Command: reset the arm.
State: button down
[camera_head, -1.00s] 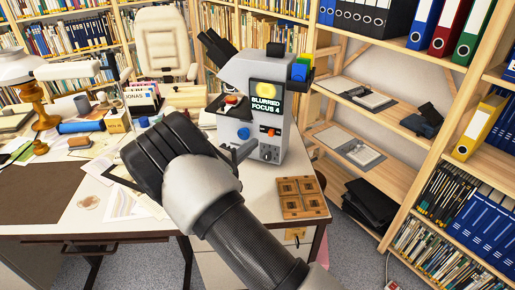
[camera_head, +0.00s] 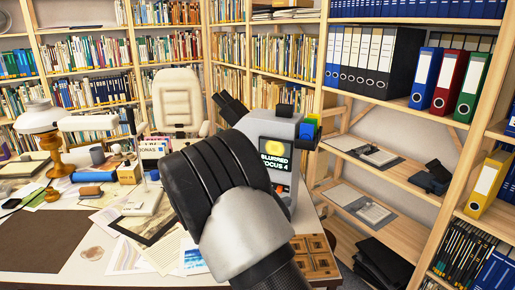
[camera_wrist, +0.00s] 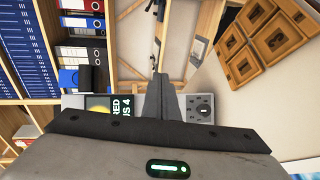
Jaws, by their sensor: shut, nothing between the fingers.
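My arm (camera_head: 240,220) rises from the bottom of the head view, with a black ribbed joint and a grey link. It stands in front of the microscope and hides part of it. My gripper (camera_wrist: 160,88) shows in the wrist view as two dark fingers close together, shut and empty. It points toward the grey microscope, whose "BLURRED FOCUS 4" screen (camera_head: 276,160) shows in the head view. The fingers are hidden behind my arm in the head view. Whether they touch the microscope, I cannot tell.
The white desk (camera_head: 75,268) holds papers, a lamp (camera_head: 40,122) and wooden frames (camera_head: 318,262), which also show in the wrist view (camera_wrist: 270,42). A cream chair (camera_head: 178,100) stands behind. Shelves with binders (camera_head: 448,82) close off the back and right.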

jog(key=s+d+r+m+g+y, duration=0.2)
jog(key=s+d+r+g, duration=0.1)
jog(key=s+d, duration=0.35)
jog(key=s+d+r+m+g+y, duration=0.2)
jog(key=s+d+r+m+g, duration=0.15)
jog(key=s+d, duration=0.35)
jog(key=s+a+r+m+t+y, duration=0.1)
jog(key=s+a+r+y, duration=0.15)
jog(key=s, duration=0.45)
jog(key=s+a+r+y, duration=0.1)
jog(key=s+r+y, duration=0.15)
jog(key=s, duration=0.35)
jog(key=s+a+r+m+t+y, duration=0.1)
jog(key=s+a+y, duration=0.15)
jog(key=s, duration=0.45)
notch_tip(320, 180, up, 19)
jog(key=p, duration=1.9)
jog(key=shift+r+y, duration=0.15)
jog(key=shift+y, duration=0.2)
jog(key=shift+d, duration=0.1)
